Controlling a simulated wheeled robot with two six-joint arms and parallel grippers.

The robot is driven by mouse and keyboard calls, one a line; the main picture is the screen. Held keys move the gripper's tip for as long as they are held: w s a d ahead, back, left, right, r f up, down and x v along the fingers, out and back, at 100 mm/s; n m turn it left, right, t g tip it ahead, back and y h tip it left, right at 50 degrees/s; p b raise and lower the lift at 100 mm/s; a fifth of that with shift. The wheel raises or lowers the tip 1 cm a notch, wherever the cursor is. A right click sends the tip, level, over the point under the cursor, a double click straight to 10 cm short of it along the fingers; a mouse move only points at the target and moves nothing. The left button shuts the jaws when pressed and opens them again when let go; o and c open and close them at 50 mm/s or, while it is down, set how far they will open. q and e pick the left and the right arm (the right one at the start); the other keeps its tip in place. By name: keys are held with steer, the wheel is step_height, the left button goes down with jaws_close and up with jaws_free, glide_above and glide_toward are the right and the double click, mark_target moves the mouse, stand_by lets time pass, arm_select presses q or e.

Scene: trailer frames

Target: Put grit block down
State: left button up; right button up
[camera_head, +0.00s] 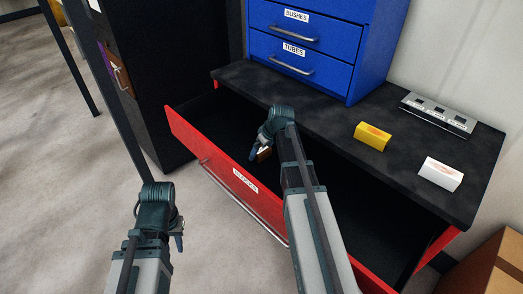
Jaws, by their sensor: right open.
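A small brown block (265,154), which looks like the grit block, is in the open red drawer (225,172), right beside my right gripper's fingers. My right gripper (257,152) reaches down into the drawer and is open. Its wrist and arm hide part of the block and the drawer floor, so I cannot tell whether a finger touches the block. My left gripper (178,238) is low at the left, outside the drawer in front of its red face. Its fingers are too small and turned away to judge.
A yellow block (372,137) and a white block (440,174) lie on the black worktop (330,117). A grey slotted tray (438,114) and a blue drawer cabinet (308,50) stand behind. A cardboard box (490,270) is at lower right.

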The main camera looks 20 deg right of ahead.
steer(key=shift+r, duration=0.1)
steer(key=p+v, duration=1.1)
steer(key=v, duration=0.1)
